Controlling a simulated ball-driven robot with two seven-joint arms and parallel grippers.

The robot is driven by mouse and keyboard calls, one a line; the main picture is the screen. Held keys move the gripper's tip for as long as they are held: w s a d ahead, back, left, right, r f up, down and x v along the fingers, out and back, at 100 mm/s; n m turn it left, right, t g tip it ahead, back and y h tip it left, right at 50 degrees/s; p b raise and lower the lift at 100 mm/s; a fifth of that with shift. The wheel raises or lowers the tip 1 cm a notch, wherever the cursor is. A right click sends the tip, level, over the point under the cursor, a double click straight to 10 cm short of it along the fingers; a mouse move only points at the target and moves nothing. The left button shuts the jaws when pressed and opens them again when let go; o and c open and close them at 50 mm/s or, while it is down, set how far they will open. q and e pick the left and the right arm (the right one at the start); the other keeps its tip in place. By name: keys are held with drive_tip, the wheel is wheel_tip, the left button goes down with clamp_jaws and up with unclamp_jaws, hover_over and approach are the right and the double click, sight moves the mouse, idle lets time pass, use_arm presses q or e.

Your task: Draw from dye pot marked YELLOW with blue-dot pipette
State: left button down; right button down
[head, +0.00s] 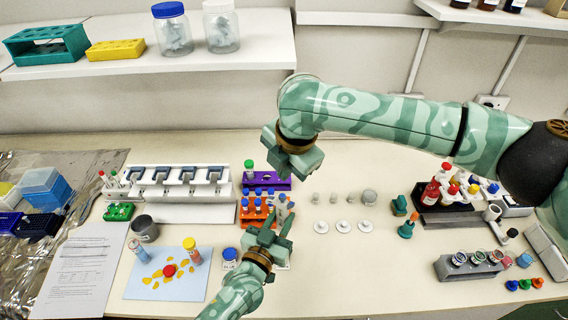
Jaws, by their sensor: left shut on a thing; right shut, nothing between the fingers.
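My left gripper (269,232) is at the front of the purple and orange tube racks. It is shut on a small pale tube-like thing (284,207), mostly hidden by the fingers. My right gripper (292,160) is shut and empty, above the bench behind the left one. A grey block (453,270) at the right front holds several small pots, possibly the dye pots; I cannot read a YELLOW mark. A dark stand (447,212) at the right holds things with red, yellow and blue tops, possibly pipettes; a blue dot cannot be made out.
An orange rack (246,217) and a purple rack (279,184) stand close to my grippers. White discs (343,226) lie right of them. A green tool (407,226) stands further right. A blue mat (150,289) lies at the left front.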

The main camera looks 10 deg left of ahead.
sight(280, 205)
drive_tip(key=shift+a+f, duration=0.1)
drive_tip(key=shift+f, duration=2.8)
drive_tip(key=shift+f, duration=0.8)
drive_tip(key=shift+r, duration=0.85)
drive_tip(key=shift+r, duration=3)
use_arm(q)
drive_tip(key=shift+r, duration=0.1)
